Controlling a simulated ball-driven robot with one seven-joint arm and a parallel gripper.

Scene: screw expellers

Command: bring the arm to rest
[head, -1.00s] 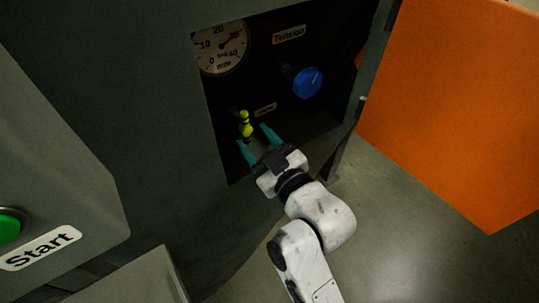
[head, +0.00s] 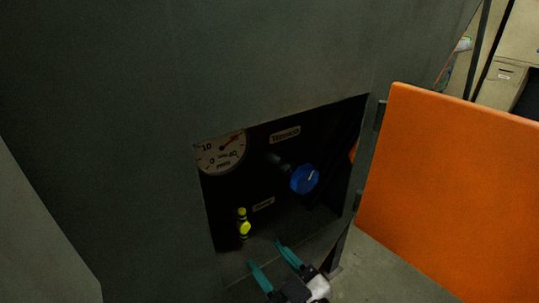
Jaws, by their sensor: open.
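My gripper (head: 268,254) is at the bottom of the head view, in front of the lower edge of an open recess in the machine. Its two teal fingers are spread apart with nothing between them. Most of my arm is below the picture.
The recess also holds a round gauge (head: 221,155) and a blue knob (head: 304,179). An orange door (head: 450,185) stands open on the right. The dark machine wall (head: 120,120) fills the left. Bare floor (head: 375,275) shows at the lower right.

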